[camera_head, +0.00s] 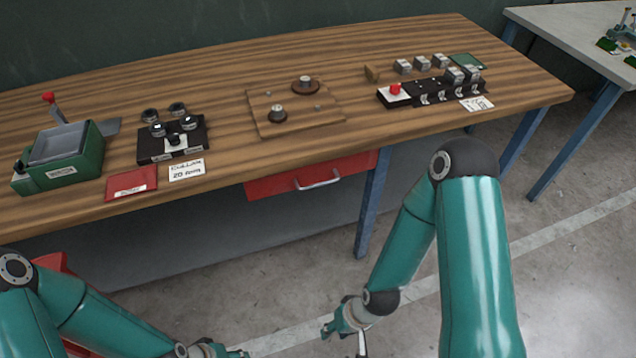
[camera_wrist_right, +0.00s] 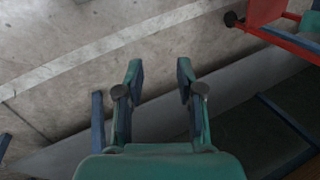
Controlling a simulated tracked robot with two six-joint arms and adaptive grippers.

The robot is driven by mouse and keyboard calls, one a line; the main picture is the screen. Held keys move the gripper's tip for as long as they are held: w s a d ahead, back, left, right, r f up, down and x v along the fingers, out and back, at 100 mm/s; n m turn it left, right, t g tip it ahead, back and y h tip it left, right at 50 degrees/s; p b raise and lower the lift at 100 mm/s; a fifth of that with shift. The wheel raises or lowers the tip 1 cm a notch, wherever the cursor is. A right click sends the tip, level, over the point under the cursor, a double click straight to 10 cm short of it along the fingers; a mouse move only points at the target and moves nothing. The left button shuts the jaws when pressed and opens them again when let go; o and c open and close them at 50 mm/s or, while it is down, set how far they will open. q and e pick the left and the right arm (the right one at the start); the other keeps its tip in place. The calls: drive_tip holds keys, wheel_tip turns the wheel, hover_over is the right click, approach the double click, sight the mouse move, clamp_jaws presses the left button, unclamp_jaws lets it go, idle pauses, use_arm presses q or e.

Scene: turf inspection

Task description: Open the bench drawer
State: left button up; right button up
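The bench drawer (camera_head: 280,184) has a red front with a silver bar handle (camera_head: 318,181). It sits under the front edge of the wooden bench top and looks shut. My right gripper (camera_head: 345,338) is low near the bottom edge of the head view, below and apart from the handle. In the right wrist view my right gripper (camera_wrist_right: 160,78) has its two fingers spread, with nothing between them. My left gripper (camera_head: 220,352) is cut off by the bottom edge of the head view, left of the right one, and its fingers are hidden.
The wooden bench (camera_head: 225,93) carries a green box with a red-knobbed lever (camera_head: 62,150), a black fixture (camera_head: 172,142), a wooden board (camera_head: 295,115) and a black strip with a red button (camera_head: 430,92). A blue leg (camera_head: 371,205) stands right of the drawer. Floor in front is clear.

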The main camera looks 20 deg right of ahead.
use_arm(q)
drive_tip(key=shift+o, duration=2.4)
drive_tip(key=shift+f+b, duration=0.35)
drive_tip(key=o, duration=0.6)
wheel_tip(320, 180, down, 6)
drive_tip(key=b, duration=0.6)
use_arm(e)
drive_tip(key=m+t+y+b, duration=0.5)
drive_tip(key=m+t+b, duration=0.5)
drive_tip(key=t+b, duration=0.8)
approach(319, 185)
use_arm(q)
wheel_tip(319, 185, down, 19)
drive_tip(key=shift+b, duration=0.4)
use_arm(e)
drive_tip(key=shift+h, duration=0.3)
drive_tip(key=x, duration=1)
drive_tip(key=shift+w+f, duration=0.15)
drive_tip(key=shift+f, duration=0.05)
use_arm(q)
drive_tip(key=shift+r, duration=0.1)
use_arm(e)
clamp_jaws()
